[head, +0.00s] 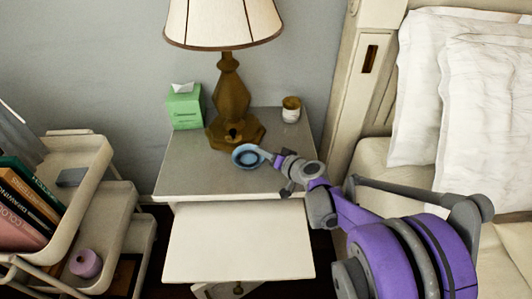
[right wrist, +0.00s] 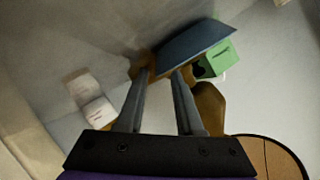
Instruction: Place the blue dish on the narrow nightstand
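The blue dish (head: 245,157) is a small round bowl over the front middle of the narrow nightstand (head: 190,165), beside the lamp base. I cannot tell whether its underside touches the top. My right gripper (head: 277,160) comes in from the right and is shut on the dish's right rim. In the right wrist view the dish (right wrist: 198,45) shows as a dark blue slab, tilted in the picture, at the tips of my right gripper's fingers (right wrist: 163,72). My left gripper is in no view.
A brass lamp (head: 228,90), a green tissue box (head: 185,108) and a small cup (head: 291,110) stand on the nightstand. A pale panel (head: 240,245) juts out in front. A cart (head: 85,150) stands left, the bed (head: 390,170) right. The nightstand's left front is clear.

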